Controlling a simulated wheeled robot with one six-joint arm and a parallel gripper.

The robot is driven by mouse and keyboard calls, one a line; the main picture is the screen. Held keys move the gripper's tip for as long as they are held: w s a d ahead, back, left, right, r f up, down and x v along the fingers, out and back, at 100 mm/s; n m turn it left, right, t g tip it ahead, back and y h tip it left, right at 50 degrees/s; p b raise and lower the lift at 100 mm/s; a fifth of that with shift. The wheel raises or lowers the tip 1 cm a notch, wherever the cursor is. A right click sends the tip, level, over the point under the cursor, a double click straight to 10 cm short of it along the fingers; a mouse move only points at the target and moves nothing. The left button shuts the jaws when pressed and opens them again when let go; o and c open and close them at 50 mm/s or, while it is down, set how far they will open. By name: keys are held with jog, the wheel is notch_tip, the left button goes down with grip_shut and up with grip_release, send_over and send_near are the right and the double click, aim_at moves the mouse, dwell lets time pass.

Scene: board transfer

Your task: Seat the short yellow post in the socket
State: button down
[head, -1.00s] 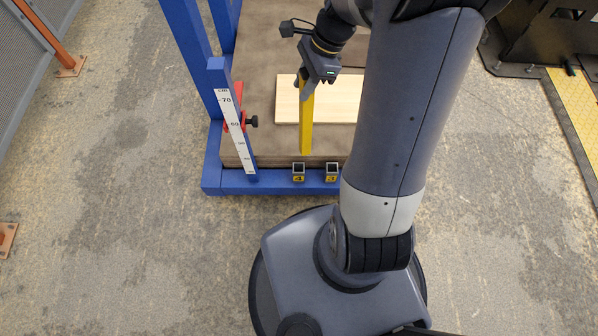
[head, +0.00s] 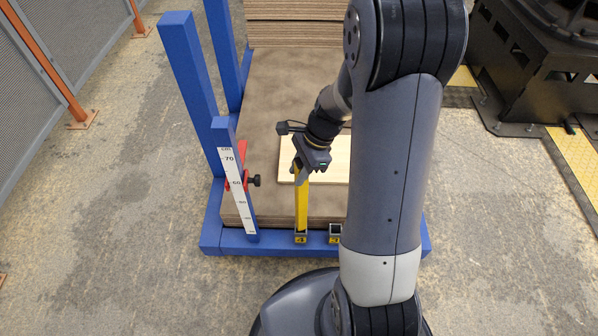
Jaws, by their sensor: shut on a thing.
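My gripper (head: 300,167) is shut on the top of the yellow post (head: 301,205) and holds it about upright at the front edge of the board stack. The post's lower end meets the left socket (head: 300,239), a small dark square holder with a yellow label on the blue front beam. The socket's opening is covered by the post, so I cannot tell how deep the end sits. A second, similar socket (head: 335,230) is to the right, partly hidden by my arm.
A blue frame (head: 212,235) surrounds the brown board stack (head: 262,110). A pale wooden board (head: 338,158) lies on top. A white scale (head: 237,190) and a red clamp with a black knob (head: 254,181) stand left of the post. Open floor lies in front.

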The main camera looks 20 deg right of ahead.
jog(key=shift+r, duration=0.1)
jog(key=shift+f+b, duration=0.3)
jog(key=shift+f, duration=0.3)
jog(key=c, duration=1.1)
grip_release()
jog(key=p+v, duration=0.1)
jog(key=v, duration=0.3)
jog(key=p+v, duration=0.1)
jog(key=v, duration=0.3)
jog(key=p+v, duration=0.2)
jog(key=v, duration=0.3)
jog(key=shift+a+r, duration=0.2)
jog(key=shift+a, duration=0.05)
jog(key=shift+f, duration=0.1)
jog(key=b+x, duration=0.3)
jog(key=x, duration=0.9)
jog(key=shift+f, duration=0.1)
